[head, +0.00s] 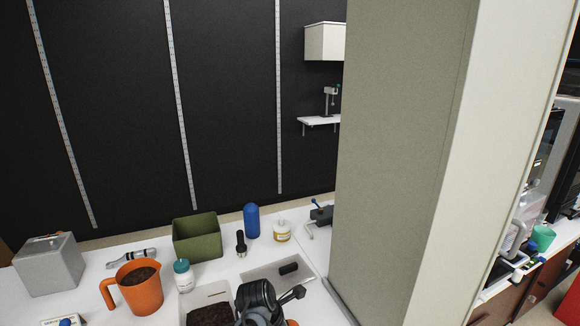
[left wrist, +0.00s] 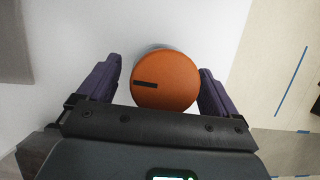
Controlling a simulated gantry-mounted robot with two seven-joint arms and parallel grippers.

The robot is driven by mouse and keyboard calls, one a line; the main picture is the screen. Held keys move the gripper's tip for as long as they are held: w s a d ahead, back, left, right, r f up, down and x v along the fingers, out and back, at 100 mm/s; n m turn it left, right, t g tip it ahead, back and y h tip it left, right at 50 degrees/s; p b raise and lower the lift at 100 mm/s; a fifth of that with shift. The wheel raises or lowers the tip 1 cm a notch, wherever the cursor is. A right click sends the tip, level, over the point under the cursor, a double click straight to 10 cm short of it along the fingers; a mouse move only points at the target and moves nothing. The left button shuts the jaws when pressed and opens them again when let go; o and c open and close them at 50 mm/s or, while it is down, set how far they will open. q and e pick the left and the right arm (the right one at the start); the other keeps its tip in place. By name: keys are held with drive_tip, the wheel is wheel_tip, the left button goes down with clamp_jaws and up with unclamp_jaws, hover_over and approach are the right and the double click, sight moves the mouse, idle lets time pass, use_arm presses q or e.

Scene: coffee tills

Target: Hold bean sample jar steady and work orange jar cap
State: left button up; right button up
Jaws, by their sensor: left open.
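In the left wrist view the orange jar cap (left wrist: 165,80) is seen from above as a round disc with a dark bar mark. A pale sliver of what looks like the bean sample jar (left wrist: 152,48) shows behind its rim; the rest of the jar is hidden under the cap. My left gripper (left wrist: 160,70) is open, with one purple finger on each side of the cap. A small gap shows on the left; on the right the finger is very close, and I cannot tell if it touches. In the head view dark parts of my own arm cover the front edge. My right gripper is not in view.
A large pillar (head: 400,150) blocks the right side.

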use_arm(q)
drive_tip(key=v, duration=1.1)
drive_tip(key=shift+s+r, duration=0.1)
